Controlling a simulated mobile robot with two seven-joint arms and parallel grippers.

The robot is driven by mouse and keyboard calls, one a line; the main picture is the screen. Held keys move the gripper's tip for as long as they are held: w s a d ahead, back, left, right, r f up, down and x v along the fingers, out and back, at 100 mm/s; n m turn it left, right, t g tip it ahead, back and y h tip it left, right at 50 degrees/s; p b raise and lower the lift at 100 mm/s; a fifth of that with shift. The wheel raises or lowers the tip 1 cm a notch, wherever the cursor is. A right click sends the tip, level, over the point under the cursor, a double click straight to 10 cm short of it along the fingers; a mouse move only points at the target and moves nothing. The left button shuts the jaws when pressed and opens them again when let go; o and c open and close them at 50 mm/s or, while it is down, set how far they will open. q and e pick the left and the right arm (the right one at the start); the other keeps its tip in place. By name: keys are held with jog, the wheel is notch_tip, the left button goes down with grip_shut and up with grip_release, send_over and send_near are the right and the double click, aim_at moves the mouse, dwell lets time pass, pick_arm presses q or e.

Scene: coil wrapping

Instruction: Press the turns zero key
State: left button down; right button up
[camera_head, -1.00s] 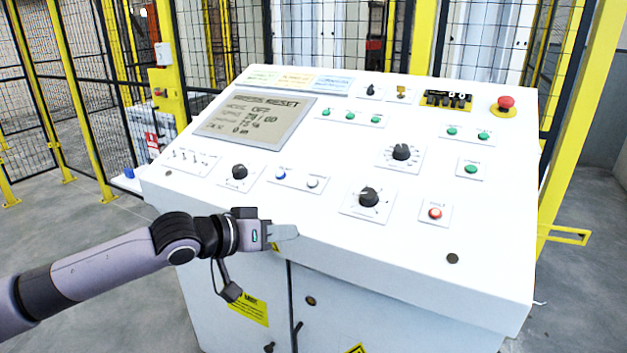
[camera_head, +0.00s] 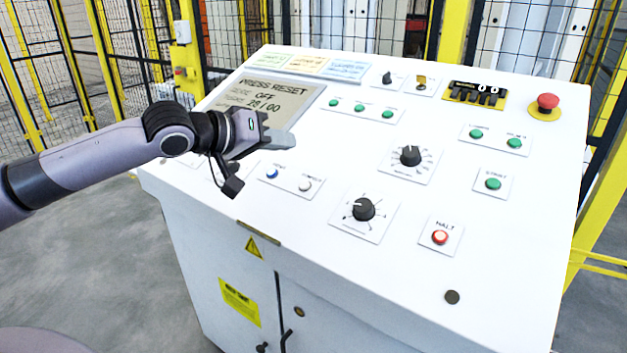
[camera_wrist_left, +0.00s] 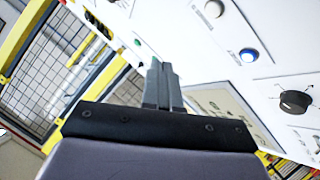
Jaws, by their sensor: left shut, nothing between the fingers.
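A white operator panel (camera_head: 330,240) fills the middle of the head view. On one small plate are a blue button (camera_head: 272,174) and a white button (camera_head: 305,185); their labels are too small to read surely, so I cannot tell which is the turns zero key. Both also show in the left wrist view, the blue one (camera_wrist_left: 249,55) and the white one (camera_wrist_left: 214,9). My left gripper (camera_head: 286,142) is shut and empty, above the panel near the screen's lower right corner. In the wrist view its fingertips (camera_wrist_left: 160,68) are apart from both buttons. My right gripper is out of view.
The screen (camera_head: 262,98) reads "PRESS RESET", partly covered by my gripper. Black knobs (camera_head: 363,209) (camera_head: 410,156), a red lit button (camera_head: 440,237), several green buttons and a red mushroom button (camera_head: 547,102) stand up from the panel. A yellow-framed mesh fence stands behind.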

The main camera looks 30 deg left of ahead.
aim_at(305, 185)
pick_arm(q)
jog(key=shift+s, duration=0.1)
jog(key=f+b, duration=0.1)
jog(key=f, duration=0.1)
jog(key=w+f+b, duration=0.1)
jog(key=f+b, duration=0.1)
jog(key=w+f+b, duration=0.1)
jog(key=shift+w+d+f+b, duration=0.1)
jog(key=shift+w+f+b, duration=0.1)
jog(key=shift+f+b, duration=0.2)
jog(key=shift+w+f, duration=0.3)
jog(key=shift+f, duration=0.25)
jog(key=shift+w+f, duration=0.3)
jog(key=shift+f, duration=0.2)
jog(key=shift+w+f, duration=0.1)
jog(key=shift+f, duration=0.1)
dwell(1.1)
jog(key=shift+w+f, duration=0.1)
jog(key=shift+f, duration=0.15)
jog(key=shift+w+d+f, duration=0.1)
jog(key=shift+w+f, duration=0.05)
jog(key=shift+f, duration=0.25)
dwell(0.8)
jog(key=shift+s+r+p, duration=0.35)
jog(key=shift+r+p, duration=0.25)
jog(key=shift+r, duration=0.15)
